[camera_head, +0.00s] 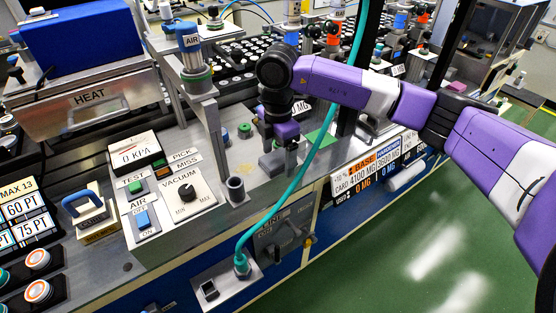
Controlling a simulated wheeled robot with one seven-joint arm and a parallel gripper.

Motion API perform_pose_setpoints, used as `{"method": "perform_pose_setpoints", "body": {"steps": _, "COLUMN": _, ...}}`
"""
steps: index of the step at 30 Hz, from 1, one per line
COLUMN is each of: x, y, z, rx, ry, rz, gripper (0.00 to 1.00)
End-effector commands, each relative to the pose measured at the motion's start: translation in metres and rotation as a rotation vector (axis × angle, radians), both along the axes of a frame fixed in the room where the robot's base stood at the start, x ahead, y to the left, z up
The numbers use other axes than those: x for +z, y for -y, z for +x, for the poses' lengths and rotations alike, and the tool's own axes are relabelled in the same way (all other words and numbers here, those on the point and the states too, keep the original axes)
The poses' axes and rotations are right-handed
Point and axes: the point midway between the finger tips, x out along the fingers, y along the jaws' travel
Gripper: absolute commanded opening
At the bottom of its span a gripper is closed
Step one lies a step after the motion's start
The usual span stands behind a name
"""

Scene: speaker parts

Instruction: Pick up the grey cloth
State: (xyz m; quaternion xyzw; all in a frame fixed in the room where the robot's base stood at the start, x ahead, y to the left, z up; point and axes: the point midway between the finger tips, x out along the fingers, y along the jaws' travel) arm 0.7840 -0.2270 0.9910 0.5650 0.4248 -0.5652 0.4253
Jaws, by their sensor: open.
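My gripper (280,160) points down over the grey bench top, below the purple wrist of my arm, which reaches in from the right. It is small in this view, and its grey fingers appear open. I cannot make out a grey cloth for certain. A pale grey rounded thing (406,177) sits at the bench's front edge, right of my gripper, but I cannot tell whether it is cloth.
A vacuum control box (183,190) and a short grey tube (236,190) stand left of my gripper. A teal hose (284,201) runs down past its right side to a socket. A metal HEAT box (90,98) is at the left. Green floor lies in front.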

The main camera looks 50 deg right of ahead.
Motion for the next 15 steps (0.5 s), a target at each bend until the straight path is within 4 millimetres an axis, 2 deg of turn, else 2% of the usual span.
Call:
{"method": "perform_pose_setpoints", "body": {"steps": 2, "x": 0.0002, "y": 0.0001, "z": 0.0000, "rx": 0.000, "ry": 0.000, "rz": 0.000, "gripper": 0.83}}
{"method": "perform_pose_setpoints", "body": {"steps": 9, "x": 0.0005, "y": 0.0000, "z": 0.0000, "rx": 0.000, "ry": 0.000, "rz": 0.000, "gripper": 0.35}}
{"method": "perform_pose_setpoints", "body": {"steps": 12, "x": 0.0006, "y": 0.0000, "z": 0.0000, "rx": 0.000, "ry": 0.000, "rz": 0.000, "gripper": 0.19}}
{"method": "perform_pose_setpoints", "body": {"steps": 15, "x": 0.0007, "y": 0.0000, "z": 0.0000, "rx": 0.000, "ry": 0.000, "rz": 0.000, "gripper": 0.19}}
